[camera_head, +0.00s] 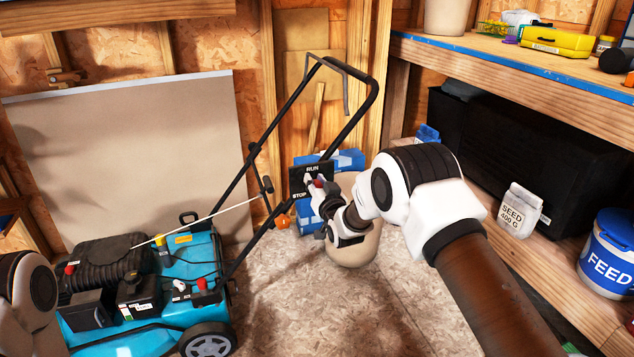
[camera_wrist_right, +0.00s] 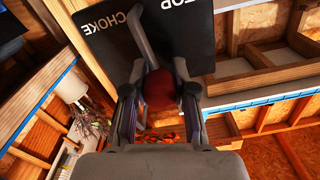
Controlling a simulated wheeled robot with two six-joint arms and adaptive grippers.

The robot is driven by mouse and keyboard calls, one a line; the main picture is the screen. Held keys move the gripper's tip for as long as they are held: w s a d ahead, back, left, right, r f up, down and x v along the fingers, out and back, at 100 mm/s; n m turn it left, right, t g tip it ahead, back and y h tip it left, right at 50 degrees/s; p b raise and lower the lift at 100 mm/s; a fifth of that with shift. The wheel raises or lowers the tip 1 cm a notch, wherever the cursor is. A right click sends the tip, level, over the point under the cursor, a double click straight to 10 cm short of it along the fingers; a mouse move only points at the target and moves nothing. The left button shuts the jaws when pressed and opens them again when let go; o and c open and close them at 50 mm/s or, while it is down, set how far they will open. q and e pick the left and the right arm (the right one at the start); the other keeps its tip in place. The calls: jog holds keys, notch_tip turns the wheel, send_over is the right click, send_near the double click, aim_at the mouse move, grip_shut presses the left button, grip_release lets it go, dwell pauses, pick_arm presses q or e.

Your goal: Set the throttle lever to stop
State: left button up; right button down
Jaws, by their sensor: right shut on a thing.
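The black throttle plate (camera_head: 296,178) is on the mower's handle in the head view, with RUN at its top and STOP lower left. In the right wrist view the plate (camera_wrist_right: 185,40) shows CHOKE and part of another word. The lever's red knob (camera_wrist_right: 160,88) sits between my right gripper's fingers (camera_wrist_right: 159,100), which are shut on it. The grey lever arm (camera_wrist_right: 142,40) runs up across the plate. My right gripper (camera_head: 317,190) hides much of the lever in the head view, so its exact setting is unclear. My left gripper is out of view.
The teal mower (camera_head: 185,262) stands on the floor at left, its black handle (camera_head: 360,105) rising to the right. A shelf (camera_head: 480,55) with small items is at right. Floor in front is clear.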

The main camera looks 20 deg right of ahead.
jog(key=shift+s+a+f+n, duration=0.1)
jog(key=shift+a+f+n, duration=0.45)
jog(key=shift+n, duration=1)
jog(key=shift+w+a+f+n, duration=0.15)
jog(key=shift+a+n, duration=0.65)
jog(key=shift+n, duration=0.7)
jog(key=shift+s+a+f+n, duration=0.15)
jog(key=shift+a+f+n, duration=0.4)
jog(key=shift+n, duration=1)
jog(key=shift+a+r, duration=0.15)
jog(key=shift+a, duration=0.05)
jog(key=c, duration=0.9)
grip_release()
send_near(297, 185)
jog(key=s, duration=0.5)
jog(key=shift+s+d, duration=0.1)
jog(key=shift+s, duration=0.2)
